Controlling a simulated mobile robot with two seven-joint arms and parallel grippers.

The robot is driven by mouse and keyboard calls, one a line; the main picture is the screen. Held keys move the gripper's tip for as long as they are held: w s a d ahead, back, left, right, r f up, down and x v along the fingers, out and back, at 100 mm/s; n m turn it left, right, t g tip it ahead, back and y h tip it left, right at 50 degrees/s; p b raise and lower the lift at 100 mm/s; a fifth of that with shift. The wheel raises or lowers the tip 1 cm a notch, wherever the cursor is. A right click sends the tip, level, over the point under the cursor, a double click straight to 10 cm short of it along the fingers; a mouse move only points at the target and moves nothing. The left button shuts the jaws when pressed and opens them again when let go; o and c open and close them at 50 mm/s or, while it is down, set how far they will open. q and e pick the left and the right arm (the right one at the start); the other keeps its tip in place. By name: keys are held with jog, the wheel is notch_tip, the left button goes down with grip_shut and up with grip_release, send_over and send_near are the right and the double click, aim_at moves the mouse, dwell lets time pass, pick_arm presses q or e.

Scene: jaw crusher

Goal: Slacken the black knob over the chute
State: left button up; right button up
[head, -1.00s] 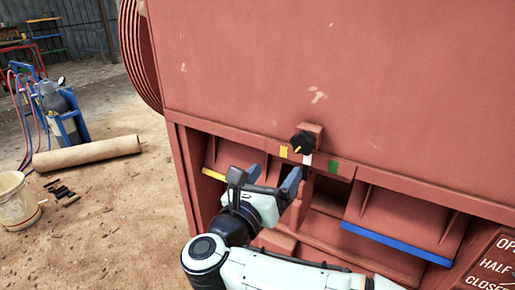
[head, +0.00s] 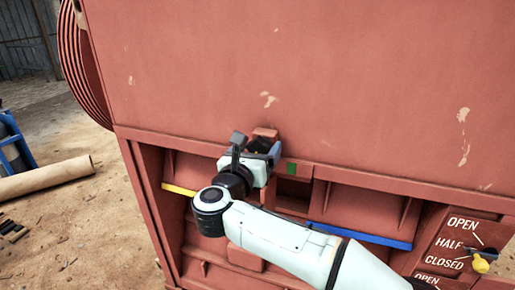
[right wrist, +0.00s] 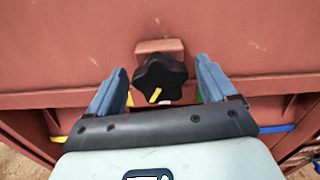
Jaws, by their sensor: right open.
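The black knob (right wrist: 160,78) is star-shaped with a yellow mark on its face, which points down and to the left in the right wrist view. It sits on a small red block on the crusher's front. My right gripper (right wrist: 160,88) is open, with one blue finger on each side of the knob and a visible gap to both. In the head view my right gripper (head: 256,146) is at the knob and mostly hides it. The chute opening (head: 292,192) lies just below and to the right. My left gripper is out of view.
A green patch (head: 291,168) marks the ledge right of the knob. Flaps with a yellow edge (head: 179,189) and a blue edge (head: 360,236) flank the opening. A yellow-handled lever (head: 480,263) sits by an OPEN/HALF/CLOSED panel at right. A cardboard-coloured roll (head: 45,179) lies on the floor.

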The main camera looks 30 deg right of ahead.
jog(key=shift+w+d, duration=0.15)
jog(key=shift+c, duration=0.3)
jog(key=c, duration=0.9)
